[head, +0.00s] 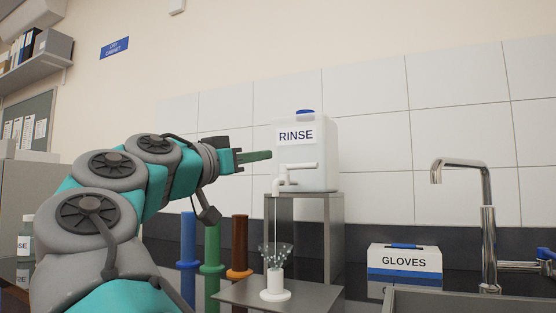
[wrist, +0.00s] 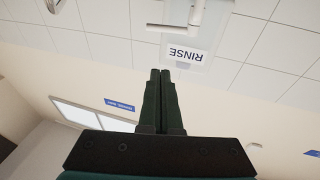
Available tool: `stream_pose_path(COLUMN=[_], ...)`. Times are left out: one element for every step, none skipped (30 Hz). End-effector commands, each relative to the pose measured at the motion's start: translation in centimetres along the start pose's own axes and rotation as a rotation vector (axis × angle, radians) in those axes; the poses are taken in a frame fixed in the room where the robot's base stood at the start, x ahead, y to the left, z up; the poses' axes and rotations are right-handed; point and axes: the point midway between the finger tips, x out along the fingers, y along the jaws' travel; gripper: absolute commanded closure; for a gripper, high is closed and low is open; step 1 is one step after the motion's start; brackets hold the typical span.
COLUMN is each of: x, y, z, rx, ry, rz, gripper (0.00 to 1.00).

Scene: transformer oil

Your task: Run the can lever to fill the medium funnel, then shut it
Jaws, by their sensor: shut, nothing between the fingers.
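A white can (head: 316,155) labelled RINSE, with a blue cap, stands on a grey metal stand. Its white lever (head: 300,166) lies level across the front above the spout (head: 278,186). A thin pale stream runs from the spout down to a clear funnel (head: 276,255) in a white holder (head: 275,284). The funnel's level is too small to read. My gripper (head: 270,155) is shut and empty, left of the can and slightly above the lever, apart from it. In the wrist view my shut fingers (wrist: 160,72) point at the upside-down label; the lever (wrist: 172,28) lies beyond.
The funnel stands on a grey plate (head: 235,293). Blue (head: 188,240), green (head: 211,243) and brown (head: 239,242) tall cylinders stand left, below my arm. A gloves box (head: 404,261) and a sink tap (head: 487,220) are at right.

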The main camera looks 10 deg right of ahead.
Motion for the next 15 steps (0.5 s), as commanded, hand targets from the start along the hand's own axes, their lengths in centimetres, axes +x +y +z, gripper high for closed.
stream_pose_path(x=[0.7,1.1,1.8,2.4,3.0,3.8,4.4,5.0,5.8,6.4,7.0,7.9,8.5,9.0,9.8], y=[0.0,0.0,0.0,0.0,0.0,0.0,0.0,0.0,0.0,0.0,-0.1,-0.1,-0.1,0.0,0.0], z=[-0.1,-0.1,-0.1,-0.2,-0.2,-0.2,-0.2,-0.2,-0.2,-0.1,-0.1,-0.2,-0.2,-0.2,-0.2], rx=[-0.001,-0.001,-0.001,-0.001,0.000,0.000,0.000,-0.001,-0.001,-0.002,-0.002,-0.002,-0.002,-0.001,-0.001], ry=[-0.001,-0.001,0.000,0.001,0.001,0.000,0.000,0.000,-0.001,-0.002,-0.002,-0.001,0.000,0.000,0.000], rz=[0.001,0.001,0.001,0.000,-0.001,-0.001,0.000,0.001,0.001,0.001,0.000,0.000,-0.001,-0.001,-0.002], gripper=[1.00,1.00,1.00,1.00,1.00,1.00,1.00,1.00,1.00,1.00,1.00,1.00,1.00,1.00,1.00])
